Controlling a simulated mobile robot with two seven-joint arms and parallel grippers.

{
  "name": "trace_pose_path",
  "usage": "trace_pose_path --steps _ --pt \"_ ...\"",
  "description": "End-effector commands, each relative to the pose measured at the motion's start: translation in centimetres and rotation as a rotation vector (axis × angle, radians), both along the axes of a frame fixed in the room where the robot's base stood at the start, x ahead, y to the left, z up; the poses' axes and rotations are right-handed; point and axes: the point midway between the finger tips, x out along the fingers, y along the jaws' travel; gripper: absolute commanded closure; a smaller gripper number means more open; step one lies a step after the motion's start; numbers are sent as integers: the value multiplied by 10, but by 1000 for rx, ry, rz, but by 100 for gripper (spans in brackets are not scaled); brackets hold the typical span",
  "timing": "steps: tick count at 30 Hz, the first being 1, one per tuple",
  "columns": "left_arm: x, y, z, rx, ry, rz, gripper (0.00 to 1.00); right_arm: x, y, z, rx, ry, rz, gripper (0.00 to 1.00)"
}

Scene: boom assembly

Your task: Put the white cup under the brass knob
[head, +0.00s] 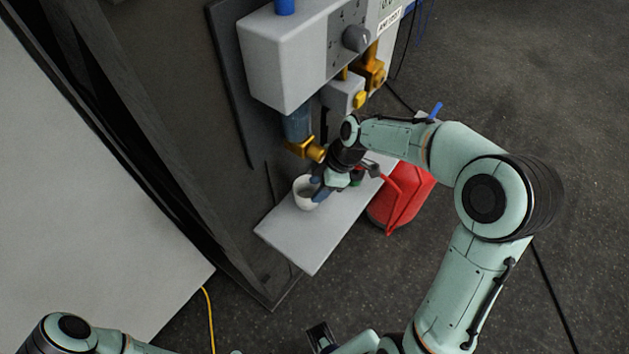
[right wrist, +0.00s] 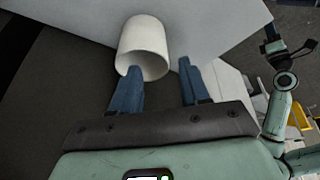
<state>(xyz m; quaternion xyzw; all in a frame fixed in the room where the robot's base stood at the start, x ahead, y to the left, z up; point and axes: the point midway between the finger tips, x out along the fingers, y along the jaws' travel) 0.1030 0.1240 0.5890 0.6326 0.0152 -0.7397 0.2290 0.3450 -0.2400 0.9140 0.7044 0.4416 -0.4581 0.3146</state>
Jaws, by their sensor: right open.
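The white cup (head: 305,193) stands on the left part of a light grey shelf (head: 312,240). It also shows in the right wrist view (right wrist: 143,45), its open mouth toward the camera. My right gripper (head: 323,186) is open, just right of the cup in the head view. In the right wrist view its two blue fingers (right wrist: 160,72) are apart; the left one overlaps the cup's mouth and the right one is clear of it. I cannot tell whether it touches. A brass knob (head: 316,151) sits on a brass fitting, above and behind the cup.
A light grey box (head: 283,60) with a dark dial hangs on the dark panel above the shelf. Another brass fitting (head: 373,72) is at its right. A red container (head: 402,195) stands beside the shelf's right edge. The shelf's front part is clear.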

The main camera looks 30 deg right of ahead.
Motion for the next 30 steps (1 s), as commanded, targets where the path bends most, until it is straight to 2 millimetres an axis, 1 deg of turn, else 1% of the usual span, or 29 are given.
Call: trace_pose_path --steps 5,8,11,18,21,25,30 --pt "0 0 0 0 0 0 100 0 0 -1 0 0 0 54" --pt "0 0 0 0 0 0 100 1 2 -5 1 2 1 54" --pt "0 0 0 0 0 0 100 3 6 -16 1 3 2 54" --pt "0 0 -1 0 0 0 100 9 19 -50 2 3 4 54" --pt "0 0 -1 0 0 0 100 12 22 -60 2 2 1 54" --pt "-1 0 -2 0 0 0 100 14 25 -68 0 1 0 54" --pt "-1 0 -2 0 0 0 100 14 25 -70 0 0 1 54"
